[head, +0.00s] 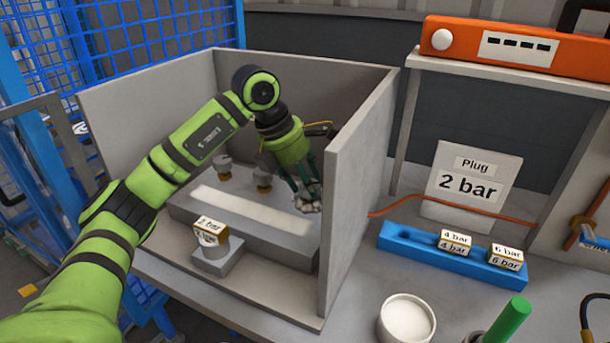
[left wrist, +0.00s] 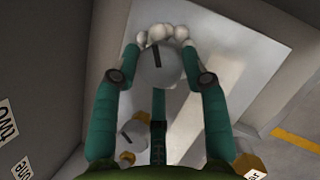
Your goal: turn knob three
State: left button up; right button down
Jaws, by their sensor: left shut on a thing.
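A grey block (head: 188,205) inside a three-walled enclosure carries a row of knobs. Two show clear of the gripper in the head view: one grey (head: 223,167) and one with a brass collar (head: 263,180). My left gripper (head: 307,195) is at the right end of this row, fingers pointing down. In the left wrist view its teal fingers (left wrist: 162,76) are shut on a round grey knob (left wrist: 158,66) with a dark line on its face. Pale rounded lobes (left wrist: 165,33) show just beyond it. Another knob (left wrist: 133,133) is below. My right gripper is out of view.
The enclosure's right wall (head: 350,200) stands close beside the gripper. A 2 bar plug (head: 212,230) sits in front of the block. Outside are a blue rack (head: 400,240), a round white dish (head: 406,318) and a "Plug 2 bar" sign (head: 473,183).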

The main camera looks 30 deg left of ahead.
pick_arm(q)
jog(key=shift+m, duration=0.5)
jog(key=shift+m+g+p, duration=0.3)
jog(key=shift+m+p, duration=0.15)
jog(key=shift+m, duration=0.05)
jog(key=shift+f+m+g+h+p, duration=0.1)
jog(key=shift+m+g+h+p, duration=0.3)
jog(key=shift+m, duration=0.3)
jog(key=shift+m+p, duration=0.5)
jog(key=shift+m, duration=0.4)
jog(key=shift+f+m+g, duration=0.15)
jog(key=shift+m+g, duration=0.25)
jog(key=shift+m, duration=0.1)
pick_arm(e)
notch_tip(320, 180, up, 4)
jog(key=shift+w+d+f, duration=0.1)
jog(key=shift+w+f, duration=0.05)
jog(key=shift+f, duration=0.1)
pick_arm(q)
jog(key=shift+f, duration=0.1)
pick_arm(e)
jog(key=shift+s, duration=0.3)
pick_arm(q)
jog(key=o, duration=1.1)
